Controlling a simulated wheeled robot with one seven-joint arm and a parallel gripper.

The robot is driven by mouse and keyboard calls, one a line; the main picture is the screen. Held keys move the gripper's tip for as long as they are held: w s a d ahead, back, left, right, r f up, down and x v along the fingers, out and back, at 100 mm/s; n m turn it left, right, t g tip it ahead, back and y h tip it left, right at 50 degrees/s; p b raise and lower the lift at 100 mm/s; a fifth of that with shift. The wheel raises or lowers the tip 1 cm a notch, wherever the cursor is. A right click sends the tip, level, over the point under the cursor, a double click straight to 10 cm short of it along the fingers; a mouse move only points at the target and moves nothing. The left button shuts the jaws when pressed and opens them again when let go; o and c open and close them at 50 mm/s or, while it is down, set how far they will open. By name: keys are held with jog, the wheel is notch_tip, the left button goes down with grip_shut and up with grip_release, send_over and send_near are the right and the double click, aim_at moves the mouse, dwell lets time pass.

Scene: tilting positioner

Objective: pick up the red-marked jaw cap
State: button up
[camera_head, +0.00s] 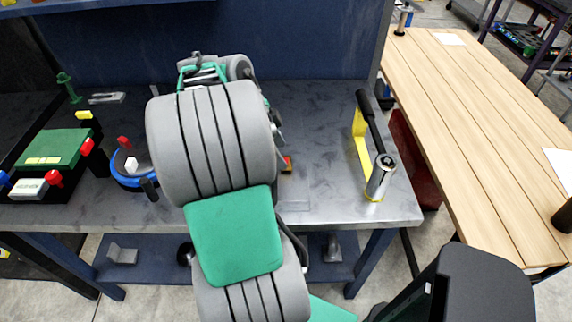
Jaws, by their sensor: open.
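Several red-ended pieces show in the head view, and I cannot tell which is the red-marked jaw cap. One red piece (124,142) stands at the blue ring-shaped fixture (124,181), beside a white block (131,164). Another red piece (87,146) and a red knob (54,178) are at the green-topped box (55,148) further left. A small red-and-yellow piece (288,163) shows just right of my arm, partly hidden. My grey and green arm fills the middle of the view. My gripper is hidden behind it, and so is part of the bench.
The grey metal bench (330,205) carries a yellow stand (360,135) with a black handle and silver cylinder at right. A green post (68,85) stands at back left. Bare bench lies between my arm and the yellow stand. A wooden table (470,120) is at right.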

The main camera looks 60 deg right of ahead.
aim_at(284, 157)
jog(key=x, duration=0.3)
jog(key=shift+s+f, duration=0.1)
jog(key=shift+s, duration=0.1)
grip_shut()
dwell(0.4)
